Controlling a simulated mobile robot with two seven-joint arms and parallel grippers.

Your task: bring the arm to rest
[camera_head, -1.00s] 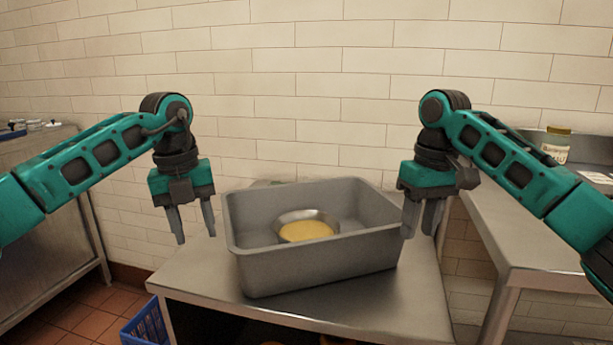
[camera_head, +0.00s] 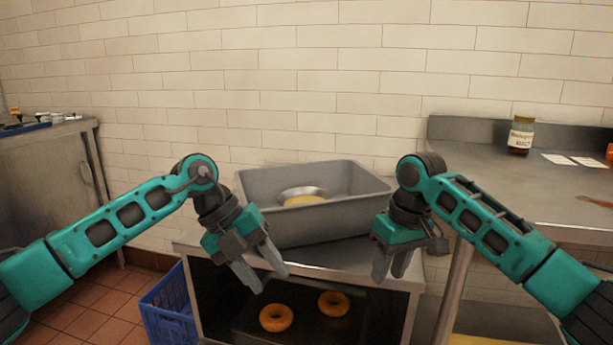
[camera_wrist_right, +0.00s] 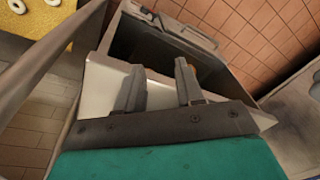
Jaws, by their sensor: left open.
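My left gripper (camera_head: 271,280) is open and empty, tilted down in front of the grey bin and the small steel table. My right gripper (camera_head: 388,278) points down in front of the bin's right side. In the right wrist view its fingers (camera_wrist_right: 158,84) stand apart with nothing between them. Neither gripper touches the bin as far as I can see.
The grey bin (camera_head: 305,228) holds a metal bowl (camera_head: 303,191) with yellow contents. Two bagels (camera_head: 276,318) lie on a dark shelf below. A blue crate (camera_head: 168,310) stands on the floor. A labelled jar (camera_head: 521,135) stands on the right counter (camera_head: 480,165).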

